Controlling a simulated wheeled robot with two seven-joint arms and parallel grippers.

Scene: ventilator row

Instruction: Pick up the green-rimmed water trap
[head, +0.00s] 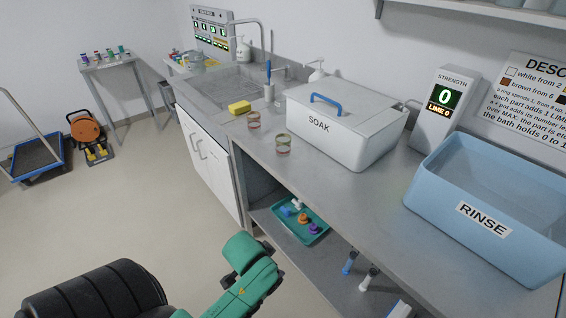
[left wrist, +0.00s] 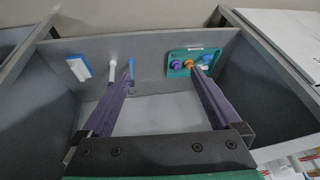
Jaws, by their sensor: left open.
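That view looks into the space under the counter, and the trap does not show there. In the head view a green link of my arm is low in front of the counter, its fingers not visible. My right gripper is not in view.
The SOAK bath (head: 345,130) and blue RINSE bath (head: 490,222) stand on the counter (head: 335,190). A yellow sponge (head: 239,107) lies near the sink. On the shelf below, a teal tray (head: 318,238) holds coloured parts; brushes (head: 367,277) are nearby.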

